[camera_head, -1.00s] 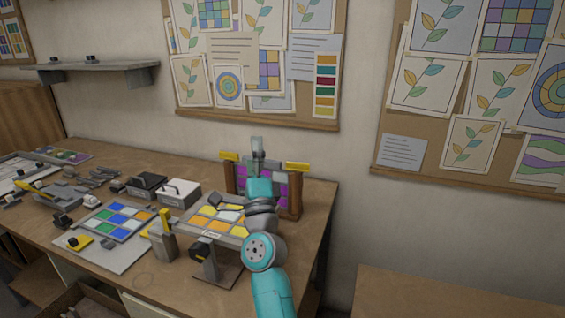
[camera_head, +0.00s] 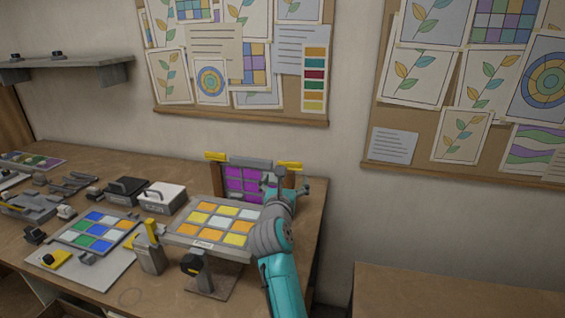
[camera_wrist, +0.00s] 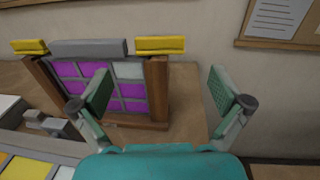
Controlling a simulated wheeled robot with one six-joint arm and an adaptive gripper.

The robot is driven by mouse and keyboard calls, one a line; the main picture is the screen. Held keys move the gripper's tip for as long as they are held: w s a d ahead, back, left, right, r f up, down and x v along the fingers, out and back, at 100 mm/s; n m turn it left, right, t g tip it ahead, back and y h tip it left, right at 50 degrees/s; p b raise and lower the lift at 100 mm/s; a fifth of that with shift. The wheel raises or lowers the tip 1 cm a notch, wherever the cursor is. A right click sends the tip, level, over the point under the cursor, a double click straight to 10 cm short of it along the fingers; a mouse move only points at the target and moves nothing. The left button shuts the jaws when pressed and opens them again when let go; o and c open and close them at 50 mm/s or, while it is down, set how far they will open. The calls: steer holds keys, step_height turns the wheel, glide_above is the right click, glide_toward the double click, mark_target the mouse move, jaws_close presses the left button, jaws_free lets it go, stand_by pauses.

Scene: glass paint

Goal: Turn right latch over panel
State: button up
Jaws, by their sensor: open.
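A panel of purple panes with a pale pane (camera_wrist: 128,71) stands upright in a wooden frame (camera_wrist: 158,92) at the back right of the bench. The right latch (camera_wrist: 160,45) is a yellow bar lying sideways across the top of the right post; it also shows in the head view (camera_head: 290,165). The left yellow latch (camera_wrist: 30,46) tops the left post. A grey bar (camera_wrist: 88,48) lies along the top between them. My gripper (camera_wrist: 160,75) is open and empty, its fingers apart on either side of the right post in the wrist view. In the head view, my gripper (camera_head: 286,186) is beside the frame's right side.
A tilted board of orange, yellow and white panes (camera_head: 215,222) stands in front of the frame. A tape dispenser-like stand (camera_head: 200,270), a grey holder (camera_head: 150,253) and a blue-green panel (camera_head: 95,231) lie nearby. The wall is close behind.

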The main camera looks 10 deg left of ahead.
mark_target(289, 163)
steer(key=w, duration=0.7)
steer(key=w+a, duration=0.1)
steer(key=w, duration=0.2)
steer(key=shift+w, duration=0.35)
steer(key=c, duration=1)
